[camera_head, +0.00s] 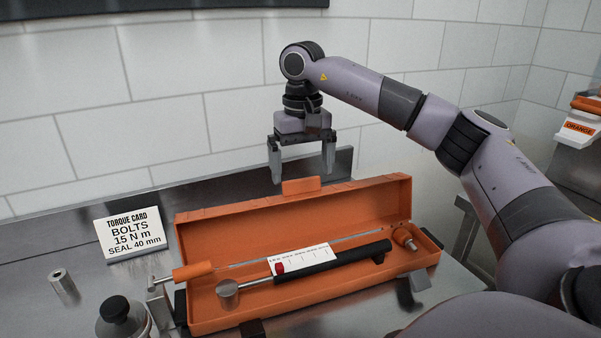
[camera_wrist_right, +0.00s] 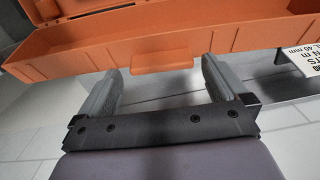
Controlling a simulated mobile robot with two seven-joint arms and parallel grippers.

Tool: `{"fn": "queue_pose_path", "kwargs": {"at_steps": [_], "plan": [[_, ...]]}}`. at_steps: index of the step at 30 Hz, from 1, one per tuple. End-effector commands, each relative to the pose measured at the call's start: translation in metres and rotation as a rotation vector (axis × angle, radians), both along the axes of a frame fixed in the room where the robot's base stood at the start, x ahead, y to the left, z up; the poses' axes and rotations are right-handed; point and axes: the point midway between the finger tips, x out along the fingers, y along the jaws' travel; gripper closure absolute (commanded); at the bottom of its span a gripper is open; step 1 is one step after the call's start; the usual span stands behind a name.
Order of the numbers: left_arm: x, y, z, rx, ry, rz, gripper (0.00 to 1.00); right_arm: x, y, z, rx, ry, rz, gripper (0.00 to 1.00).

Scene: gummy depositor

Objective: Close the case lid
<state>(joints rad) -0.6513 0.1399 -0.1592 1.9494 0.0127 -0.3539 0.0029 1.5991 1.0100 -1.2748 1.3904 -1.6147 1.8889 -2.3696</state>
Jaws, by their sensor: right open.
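The orange case (camera_head: 345,298) lies open on the metal bench, its lid (camera_head: 250,222) standing up along the back edge. A small orange tab (camera_head: 301,186) sticks up from the middle of the lid's top edge. My right gripper (camera_head: 302,176) points down at this tab, with its fingers apart and empty. In the right wrist view the tab (camera_wrist_right: 160,61) of the lid (camera_wrist_right: 75,42) shows between and just beyond the open fingers (camera_wrist_right: 161,70); whether they touch it I cannot tell. My left gripper is out of view.
A torque wrench (camera_head: 325,265) with a black handle and a white scale lies in the case. A torque card (camera_head: 130,233) and a metal canister (camera_head: 122,318) stand at left. A tiled wall (camera_head: 160,130) rises behind.

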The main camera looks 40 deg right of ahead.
Motion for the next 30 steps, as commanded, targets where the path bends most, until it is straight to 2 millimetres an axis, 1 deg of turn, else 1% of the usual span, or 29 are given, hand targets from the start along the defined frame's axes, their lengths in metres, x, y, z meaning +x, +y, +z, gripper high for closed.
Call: {"fn": "queue_pose_path", "kwargs": {"at_steps": [1,3,6,14,15,17,18,20,21,30], "plan": [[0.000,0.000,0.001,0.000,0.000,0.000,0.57,0.000,0.000,-0.007,0.000,0.002,0.000,0.00],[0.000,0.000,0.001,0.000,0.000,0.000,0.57,0.000,0.000,-0.013,-0.001,0.001,0.001,0.00],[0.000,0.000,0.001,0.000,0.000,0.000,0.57,0.000,0.000,-0.018,0.000,0.000,0.001,0.00],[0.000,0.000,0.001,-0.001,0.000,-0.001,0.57,0.000,0.000,-0.019,0.000,0.000,0.000,0.00],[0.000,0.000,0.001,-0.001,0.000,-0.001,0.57,0.000,0.000,-0.019,0.000,0.000,0.000,0.13],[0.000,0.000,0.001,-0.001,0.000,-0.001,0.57,0.000,0.000,-0.019,0.000,-0.001,0.000,0.33],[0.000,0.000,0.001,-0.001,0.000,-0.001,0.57,0.000,0.000,-0.019,0.000,-0.001,0.000,0.46],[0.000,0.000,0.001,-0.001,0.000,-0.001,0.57,0.000,0.000,-0.019,0.000,-0.001,0.000,0.65],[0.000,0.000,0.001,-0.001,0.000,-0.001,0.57,0.000,0.000,-0.019,0.000,-0.001,0.000,0.70],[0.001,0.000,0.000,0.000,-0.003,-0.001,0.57,0.002,-0.002,-0.018,-0.012,-0.025,0.000,0.70]]}}
